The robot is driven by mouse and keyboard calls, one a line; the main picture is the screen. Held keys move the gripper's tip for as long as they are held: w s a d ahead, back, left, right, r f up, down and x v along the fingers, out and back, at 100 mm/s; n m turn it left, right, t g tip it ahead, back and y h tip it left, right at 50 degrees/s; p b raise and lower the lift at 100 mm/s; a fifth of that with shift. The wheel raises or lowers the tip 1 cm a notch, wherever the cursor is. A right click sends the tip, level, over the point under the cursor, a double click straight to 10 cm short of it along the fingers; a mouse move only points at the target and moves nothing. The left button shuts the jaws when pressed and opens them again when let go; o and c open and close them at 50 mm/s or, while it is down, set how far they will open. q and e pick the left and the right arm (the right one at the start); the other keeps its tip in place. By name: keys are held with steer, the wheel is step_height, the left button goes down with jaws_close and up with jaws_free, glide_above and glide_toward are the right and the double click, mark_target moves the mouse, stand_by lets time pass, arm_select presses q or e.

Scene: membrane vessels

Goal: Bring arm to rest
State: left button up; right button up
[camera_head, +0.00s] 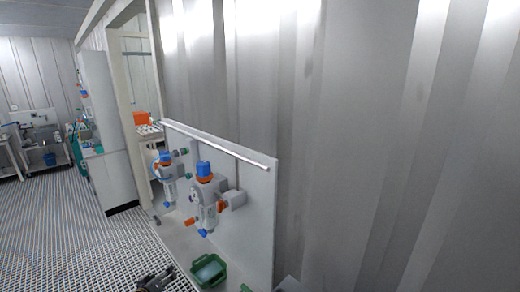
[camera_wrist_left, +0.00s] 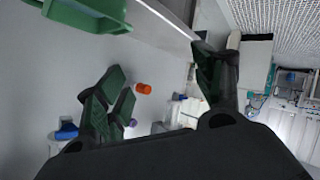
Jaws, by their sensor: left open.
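My left gripper (camera_head: 155,281) shows at the bottom edge of the head view, low and left of the green tray, apart from the vessels. In the left wrist view its dark fingers (camera_wrist_left: 163,84) are spread wide with nothing between them. Two grey vessels with blue tops are mounted along the white panel in the head view: a nearer one (camera_head: 206,212) and a farther one (camera_head: 169,189). My right gripper is not recognisable in either view.
A green tray (camera_head: 209,271) lies below the nearer vessel; a green container (camera_wrist_left: 84,14) shows in the wrist view. The white panel (camera_head: 258,200) stands before a corrugated metal wall (camera_head: 400,150). The grated floor (camera_head: 60,230) at left is clear. A white cabinet (camera_head: 107,150) stands farther back.

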arm_select(q)
steer(key=s+d+f+m+g, duration=0.1)
steer(key=s+f+m+g, duration=0.1)
steer(key=s+f, duration=0.7)
steer(key=s+d+f+m+g+y, duration=0.15)
steer(key=s+f, duration=0.45)
steer(key=f, duration=0.6)
steer(key=s+d+f+m+g, duration=0.1)
steer(key=s+f+m+g, duration=0.1)
steer(key=s+f, duration=0.7)
steer(key=s+d+f+g, duration=0.2)
steer(key=s+f, duration=0.3)
steer(key=s, duration=0.7)
steer(key=s+d+f+m+g+b, duration=0.1)
steer(key=s+d+f, duration=0.3)
steer(key=s, duration=0.8)
steer(key=s+d+f+m+g+h+b, duration=0.1)
steer(key=s+d+f+g, duration=0.2)
steer(key=s, duration=0.9)
step_height(320, 180, down, 4)
steer(key=shift+d+r, duration=0.25)
steer(key=shift+d, duration=0.15)
